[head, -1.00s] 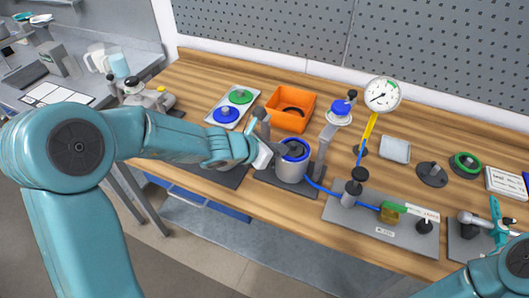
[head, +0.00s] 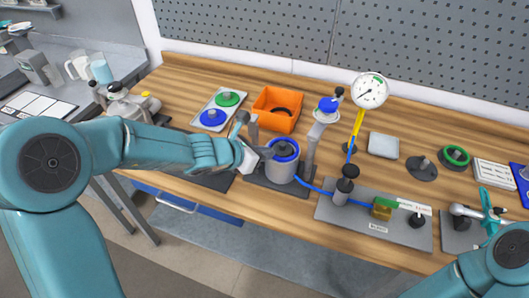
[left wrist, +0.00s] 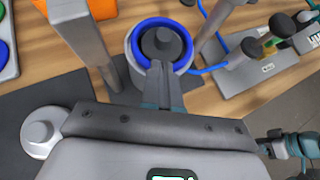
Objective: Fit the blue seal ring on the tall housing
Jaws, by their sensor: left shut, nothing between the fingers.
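The blue seal ring (head: 294,154) lies around the top rim of the grey cylindrical housing (head: 283,173). The left wrist view shows the ring (left wrist: 184,63) level on the rim, circling a dark central shaft (left wrist: 163,42). My left gripper (head: 269,151) is at the near left side of the housing top. Its fingers (left wrist: 160,72) are together and empty, and they hide the near part of the ring. I cannot tell whether they touch it.
Grey posts (head: 312,142) stand close on both sides of the housing. Behind are an orange bin (head: 263,110) and a tray (head: 197,122) with green and blue knobbed discs. A dial gauge (head: 370,91) and a grey plate (head: 335,212) with a blue hose are to the right.

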